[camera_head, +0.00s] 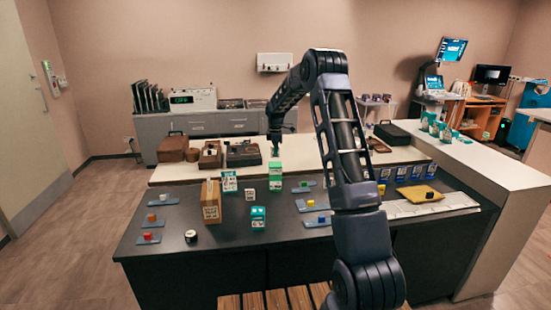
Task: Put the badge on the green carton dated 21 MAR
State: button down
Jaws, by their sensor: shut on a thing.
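A bright green carton (276,184) stands upright on the dark worktop, near the middle. Two teal-and-white cartons stand by it, one to its left (229,184) and one nearer the front (258,222). The date labels are too small to read. My gripper (275,153) points down just above the bright green carton's top. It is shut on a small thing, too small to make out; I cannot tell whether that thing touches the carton. I cannot pick out the badge by sight.
Several blue trays with small coloured blocks lie around, one at the left (163,201). A yellow tray (416,194) lies at right. Brown cases (173,148) stand behind.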

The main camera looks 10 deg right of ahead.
jog(key=shift+f, duration=1.75)
jog(key=c, duration=1.5)
grip_release()
jog(key=shift+f, duration=0.1)
jog(key=shift+o, duration=0.2)
